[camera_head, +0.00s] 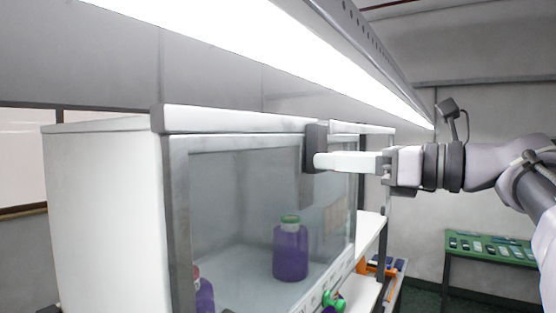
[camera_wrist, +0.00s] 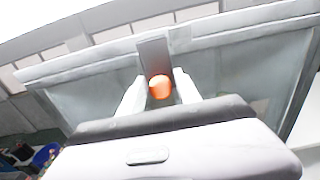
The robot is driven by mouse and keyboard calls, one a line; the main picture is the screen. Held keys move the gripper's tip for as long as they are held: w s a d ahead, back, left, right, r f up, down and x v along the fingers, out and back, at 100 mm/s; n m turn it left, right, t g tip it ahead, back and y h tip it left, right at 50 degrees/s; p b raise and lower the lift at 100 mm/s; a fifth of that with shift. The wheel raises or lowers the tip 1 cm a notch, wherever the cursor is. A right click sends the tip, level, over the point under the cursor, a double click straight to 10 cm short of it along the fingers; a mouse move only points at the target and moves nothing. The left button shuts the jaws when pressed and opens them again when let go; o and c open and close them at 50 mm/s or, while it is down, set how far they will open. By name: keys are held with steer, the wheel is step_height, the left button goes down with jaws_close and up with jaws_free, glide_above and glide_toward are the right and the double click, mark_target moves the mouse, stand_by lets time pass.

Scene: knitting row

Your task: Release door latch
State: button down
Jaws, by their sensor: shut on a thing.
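The door (camera_head: 235,200) is a glass panel in a grey frame on the front of a white cabinet, and it looks closed. The latch (camera_head: 315,135) is a dark grey upright block at the top right of the door. In the wrist view the latch (camera_wrist: 153,55) shows as a grey plate with an orange round part (camera_wrist: 160,88) between my fingers. My gripper (camera_head: 319,161) reaches in from the right and is shut on the latch. The wrist view shows the gripper (camera_wrist: 160,80) with one white finger on each side. The exact contact is partly hidden.
A purple bottle with a green cap (camera_head: 290,250) stands behind the glass, with another purple bottle (camera_head: 204,296) at lower left. A bright lamp bar (camera_head: 290,45) hangs close above the cabinet. A green table (camera_head: 460,255) with small items stands at the right.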

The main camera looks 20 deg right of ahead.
mark_target(309, 182)
step_height(309, 182, down, 4)
steer(key=b, duration=0.2)
steer(key=shift+b, duration=0.4)
steer(key=c, duration=1.1)
jaws_free()
steer(key=shift+c, duration=0.2)
steer(key=b+v, duration=0.3)
steer(key=v, duration=1.4)
steer(key=shift+s, duration=0.2)
